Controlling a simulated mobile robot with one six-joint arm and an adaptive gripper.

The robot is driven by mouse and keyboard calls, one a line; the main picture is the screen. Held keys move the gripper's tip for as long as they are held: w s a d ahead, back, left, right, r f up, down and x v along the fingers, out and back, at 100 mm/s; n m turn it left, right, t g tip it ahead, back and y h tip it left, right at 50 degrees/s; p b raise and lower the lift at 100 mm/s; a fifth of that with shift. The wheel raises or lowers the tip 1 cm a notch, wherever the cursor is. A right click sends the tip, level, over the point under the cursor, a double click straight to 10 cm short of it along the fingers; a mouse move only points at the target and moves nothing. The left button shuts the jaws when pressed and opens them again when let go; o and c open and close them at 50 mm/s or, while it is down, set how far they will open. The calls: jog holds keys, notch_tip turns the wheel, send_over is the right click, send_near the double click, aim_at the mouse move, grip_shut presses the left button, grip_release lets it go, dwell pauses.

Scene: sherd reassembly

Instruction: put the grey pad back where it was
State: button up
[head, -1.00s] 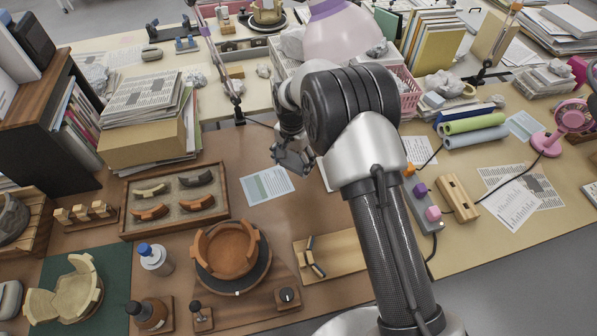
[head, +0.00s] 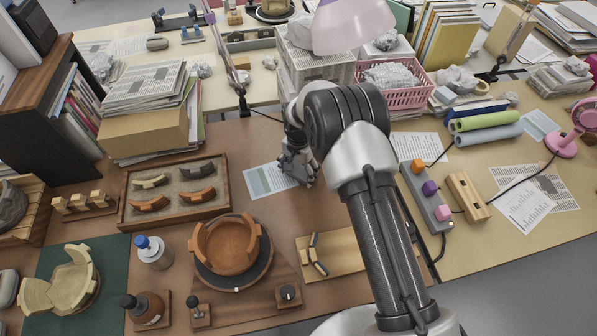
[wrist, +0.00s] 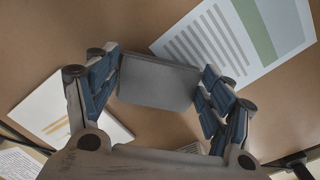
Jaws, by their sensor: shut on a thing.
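The grey pad (wrist: 158,82) is a flat grey block, seen in the wrist view between my two blue-padded fingers. My gripper (wrist: 157,88) is shut on it, with a finger at each side. Brown table shows around the pad; I cannot tell whether the pad touches it. In the head view my gripper (head: 300,176) points down at the right edge of a printed sheet (head: 266,181). The pad cannot be made out there.
The same sheet, with a green band, lies at upper right in the wrist view (wrist: 235,40). A white booklet (wrist: 62,108) lies at lower left there. A sherd tray (head: 124,200) and a bowl (head: 228,250) on a turntable stand left of my arm.

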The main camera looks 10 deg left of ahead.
aim_at(298, 174)
jog(key=shift+f, duration=0.2)
jog(key=o, duration=1)
jog(key=shift+o, duration=0.2)
jog(key=shift+r, duration=0.15)
notch_tip(298, 174, up, 12)
jog(key=p, duration=0.3)
jog(key=shift+p, duration=0.35)
jog(key=shift+s, duration=0.1)
